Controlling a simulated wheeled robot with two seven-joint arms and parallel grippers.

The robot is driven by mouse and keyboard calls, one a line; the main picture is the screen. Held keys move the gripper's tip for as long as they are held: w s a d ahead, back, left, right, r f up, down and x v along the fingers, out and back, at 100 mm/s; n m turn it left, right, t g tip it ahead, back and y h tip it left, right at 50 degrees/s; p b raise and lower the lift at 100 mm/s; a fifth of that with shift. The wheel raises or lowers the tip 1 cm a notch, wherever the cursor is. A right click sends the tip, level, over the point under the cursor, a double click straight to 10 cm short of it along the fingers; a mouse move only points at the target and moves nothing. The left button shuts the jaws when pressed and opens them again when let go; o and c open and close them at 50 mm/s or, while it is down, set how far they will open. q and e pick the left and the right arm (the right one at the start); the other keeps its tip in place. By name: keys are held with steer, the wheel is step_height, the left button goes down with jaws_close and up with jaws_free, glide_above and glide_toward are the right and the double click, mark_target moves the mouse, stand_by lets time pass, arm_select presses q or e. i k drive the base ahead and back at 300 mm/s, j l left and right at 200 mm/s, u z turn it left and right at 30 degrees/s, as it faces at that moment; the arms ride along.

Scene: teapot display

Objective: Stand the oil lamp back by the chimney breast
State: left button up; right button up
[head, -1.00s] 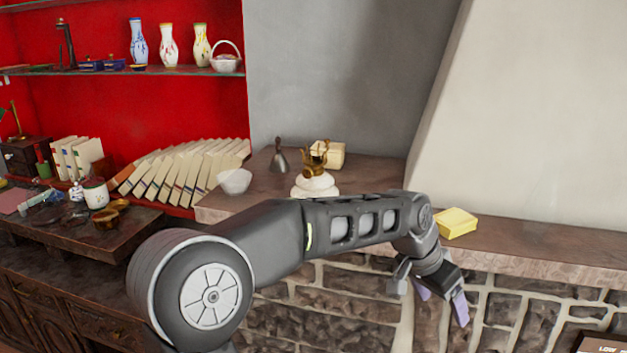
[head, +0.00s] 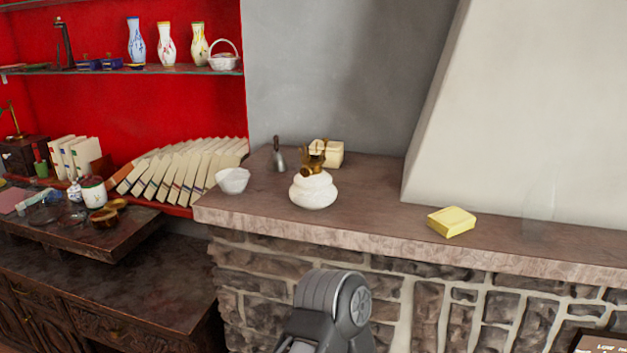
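The oil lamp (head: 313,190) has a round white body and a brass burner on top. It stands upright on the stone ledge (head: 340,236), left of the pale sloping chimney breast (head: 540,110) and apart from it. Neither gripper shows in the head view. Only a grey link of one of my arms is in view at the bottom centre, below the ledge's front edge. Nothing is seen touching the lamp.
A bell (head: 279,160) and a cream box (head: 332,153) stand behind the lamp. A white bowl (head: 233,181) is left of it. A yellow block (head: 451,222) and a faint clear glass piece (head: 540,216) are to the right. The ledge between lamp and block is clear.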

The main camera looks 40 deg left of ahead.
mark_target(316, 191)
steer(key=i, duration=0.5)
steer(key=u, duration=1.75)
